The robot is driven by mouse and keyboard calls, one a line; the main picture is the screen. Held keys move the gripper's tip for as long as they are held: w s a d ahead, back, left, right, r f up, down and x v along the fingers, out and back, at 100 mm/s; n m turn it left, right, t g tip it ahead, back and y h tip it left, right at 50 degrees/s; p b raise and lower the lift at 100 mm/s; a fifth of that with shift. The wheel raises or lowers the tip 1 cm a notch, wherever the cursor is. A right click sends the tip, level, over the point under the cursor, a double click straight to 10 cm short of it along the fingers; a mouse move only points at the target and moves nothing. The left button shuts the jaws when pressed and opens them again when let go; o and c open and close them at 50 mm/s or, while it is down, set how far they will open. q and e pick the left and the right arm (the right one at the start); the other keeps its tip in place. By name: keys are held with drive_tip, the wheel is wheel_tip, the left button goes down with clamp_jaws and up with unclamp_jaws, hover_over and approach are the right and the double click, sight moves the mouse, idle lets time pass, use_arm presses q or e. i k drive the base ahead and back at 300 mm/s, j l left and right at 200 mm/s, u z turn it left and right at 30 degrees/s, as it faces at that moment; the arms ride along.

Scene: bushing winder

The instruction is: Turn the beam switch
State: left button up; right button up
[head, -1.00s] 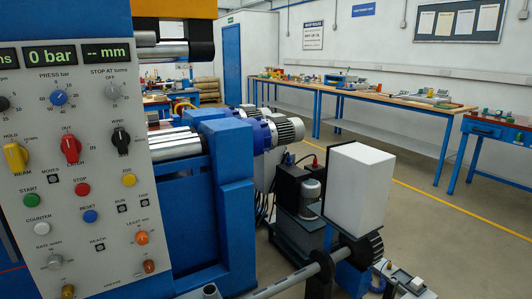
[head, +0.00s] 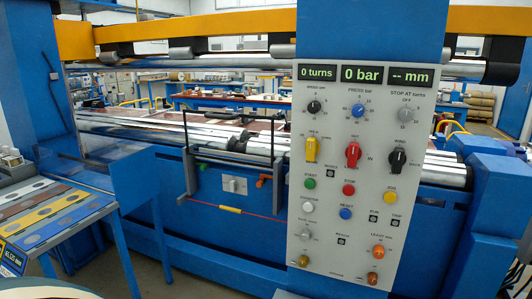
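The control panel (head: 331,230) is a light grey upright plate on a blue column, right of centre in the head view. The beam switch (head: 311,149) is a yellow knob in its left part, with a "HOLD" label at its upper left. Its handle stands about upright; the small lettering around it is too blurred to read fully. A red latch switch (head: 352,155) and a black wind switch (head: 397,158) sit to its right in the same row. Neither of my grippers is in view, and nothing touches the switch.
Green start (head: 310,183), red stop (head: 349,190) and yellow jog (head: 390,197) buttons sit below the switches. Displays above read "0 turns", "0 bar" and "-- mm". A blue table (head: 112,203) with coloured strips stands at left. The space before the panel looks clear.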

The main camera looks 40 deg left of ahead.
sight(311, 147)
drive_tip(key=u, duration=0.9)
